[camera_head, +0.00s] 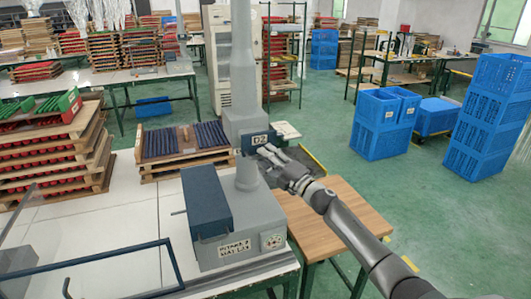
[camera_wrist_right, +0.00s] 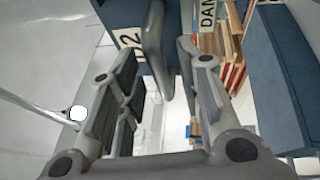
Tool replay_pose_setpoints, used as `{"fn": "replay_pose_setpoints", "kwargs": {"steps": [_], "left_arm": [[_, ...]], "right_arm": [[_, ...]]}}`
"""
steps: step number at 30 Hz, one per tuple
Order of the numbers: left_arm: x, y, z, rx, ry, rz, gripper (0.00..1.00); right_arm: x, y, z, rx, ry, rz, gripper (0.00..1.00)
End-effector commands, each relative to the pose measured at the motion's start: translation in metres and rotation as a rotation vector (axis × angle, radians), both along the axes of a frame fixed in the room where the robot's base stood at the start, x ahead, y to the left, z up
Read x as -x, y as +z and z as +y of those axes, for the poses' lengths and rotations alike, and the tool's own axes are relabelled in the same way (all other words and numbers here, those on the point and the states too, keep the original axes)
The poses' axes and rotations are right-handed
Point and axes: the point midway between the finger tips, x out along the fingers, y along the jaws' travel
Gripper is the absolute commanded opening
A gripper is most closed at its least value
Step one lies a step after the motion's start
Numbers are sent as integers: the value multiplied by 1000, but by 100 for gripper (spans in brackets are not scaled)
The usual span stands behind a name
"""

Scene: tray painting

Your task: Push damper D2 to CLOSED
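The damper's dark blue housing bears a white D2 label (camera_head: 260,139) and sits on the grey vertical duct (camera_head: 244,105), in the middle of the head view. The D2 label shows sideways in the right wrist view (camera_wrist_right: 130,38). A grey rounded bar (camera_wrist_right: 153,50), which looks like the damper's lever, lies between my right fingers. My right gripper (camera_head: 268,157) is right in front of the damper; in the wrist view its fingers (camera_wrist_right: 160,62) stand apart. Whether they touch the bar, I cannot tell. A CLOSED mark is not readable. My left gripper is not in view.
A grey machine (camera_head: 240,225) with a blue box on its side stands below the damper. A wooden table (camera_head: 330,215) lies under my right arm. Stacked pallets with racks (camera_head: 185,142) stand behind at left. Blue crates (camera_head: 380,125) stand on the green floor at right.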

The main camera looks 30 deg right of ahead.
Motion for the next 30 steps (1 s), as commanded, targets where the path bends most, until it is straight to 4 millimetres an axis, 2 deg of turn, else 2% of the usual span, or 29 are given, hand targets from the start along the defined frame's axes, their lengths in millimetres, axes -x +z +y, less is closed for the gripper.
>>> {"fn": "replay_pose_setpoints", "kwargs": {"steps": [6,14,15,23,30], "left_arm": [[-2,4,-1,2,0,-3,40],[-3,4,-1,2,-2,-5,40],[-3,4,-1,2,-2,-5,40],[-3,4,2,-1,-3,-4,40],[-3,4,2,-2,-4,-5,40]], "right_arm": [[-11,3,2,-1,0,0,33],[-12,2,3,0,0,0,33],[-12,2,3,0,0,0,32],[-12,2,2,-1,0,1,0],[-12,2,2,-1,0,1,0]]}}
